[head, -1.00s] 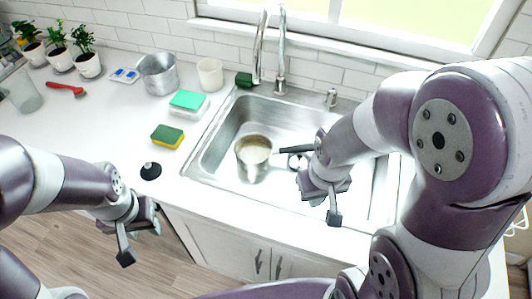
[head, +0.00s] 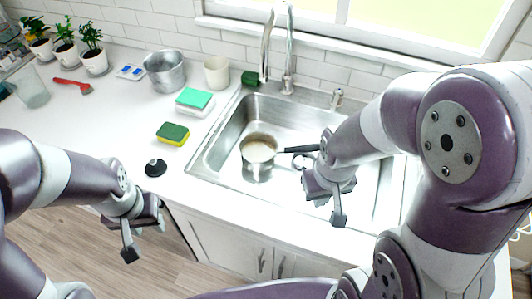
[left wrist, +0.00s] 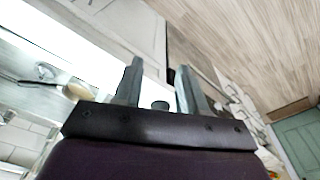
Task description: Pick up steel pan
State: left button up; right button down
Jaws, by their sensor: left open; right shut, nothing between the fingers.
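The steel pan (head: 258,150) sits in the sink, with a dark handle (head: 300,149) pointing right and a beige inside. In the left wrist view a beige round shape at the left (left wrist: 77,91) looks like the pan. My left gripper (head: 146,239) is open and empty, in front of the counter's edge, left of the pan and lower in the picture. Its two spread fingers (left wrist: 159,88) show in the left wrist view. My right gripper (head: 338,217) is shut and empty, right of and in front of the pan, near the sink's front edge. My right forearm passes close to the handle's end.
The sink (head: 228,125) has a tall faucet (head: 289,50) behind it. Left of it stand a sponge (head: 173,134), a black knob-like object (head: 155,168), a soap-green block on white (head: 195,100), a metal pot (head: 164,72) and a white cup (head: 217,72). Potted plants stand far left.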

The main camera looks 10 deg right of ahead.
aim_at(259, 151)
jog(key=l+z, duration=0.2)
jog(key=z, duration=0.3)
jog(key=k+l+z, duration=0.1)
jog(key=z, duration=0.4)
jog(key=l+z, duration=0.3)
jog(key=z, duration=0.2)
jog(key=i, duration=0.05)
